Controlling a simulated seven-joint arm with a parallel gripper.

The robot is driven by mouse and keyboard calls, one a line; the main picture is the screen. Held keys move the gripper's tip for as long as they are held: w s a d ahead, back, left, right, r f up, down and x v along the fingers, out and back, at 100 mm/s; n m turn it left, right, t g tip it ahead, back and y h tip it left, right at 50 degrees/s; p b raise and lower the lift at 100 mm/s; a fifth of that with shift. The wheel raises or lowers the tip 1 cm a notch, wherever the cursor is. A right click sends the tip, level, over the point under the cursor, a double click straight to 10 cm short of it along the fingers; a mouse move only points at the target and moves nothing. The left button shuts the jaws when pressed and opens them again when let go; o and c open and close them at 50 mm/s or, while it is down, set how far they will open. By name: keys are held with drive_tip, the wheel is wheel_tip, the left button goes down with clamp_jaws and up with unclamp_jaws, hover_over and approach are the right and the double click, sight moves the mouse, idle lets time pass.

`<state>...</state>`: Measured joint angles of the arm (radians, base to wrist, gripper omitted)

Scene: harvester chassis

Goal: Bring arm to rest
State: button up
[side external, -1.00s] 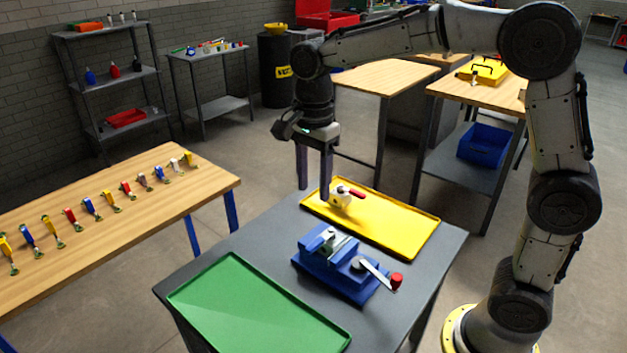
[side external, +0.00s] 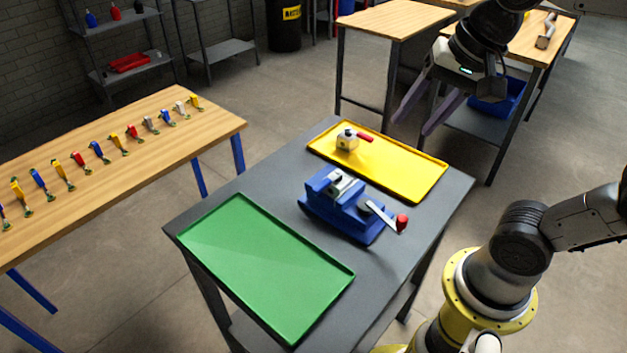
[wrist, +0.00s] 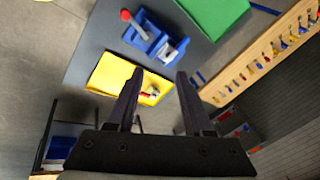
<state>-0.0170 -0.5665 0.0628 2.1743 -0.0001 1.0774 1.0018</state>
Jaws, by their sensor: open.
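My gripper (side external: 412,118) is in the upper right of the side view, raised and to the right of the yellow tray (side external: 425,187). Its two fingers are apart with nothing between them. In the wrist view the open fingers of my gripper (wrist: 158,76) point toward the grey table with the trays. A small metal valve with a red handle (side external: 347,140) sits on the yellow tray, apart from my gripper.
A blue vise (side external: 335,208) with a red-knobbed lever stands on the grey table between the yellow tray and a green tray (side external: 265,270). A wooden table (side external: 110,150) at left holds several coloured tools in a row. Other wooden benches stand behind my gripper.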

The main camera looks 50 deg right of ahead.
drive_tip(key=s+f+n+t, duration=0.1)
drive_tip(key=s+f+n, duration=0.4)
drive_tip(key=n, duration=0.6)
drive_tip(key=shift+d+f, duration=0.2)
drive_tip(key=shift+f, duration=0.1)
idle(0.4)
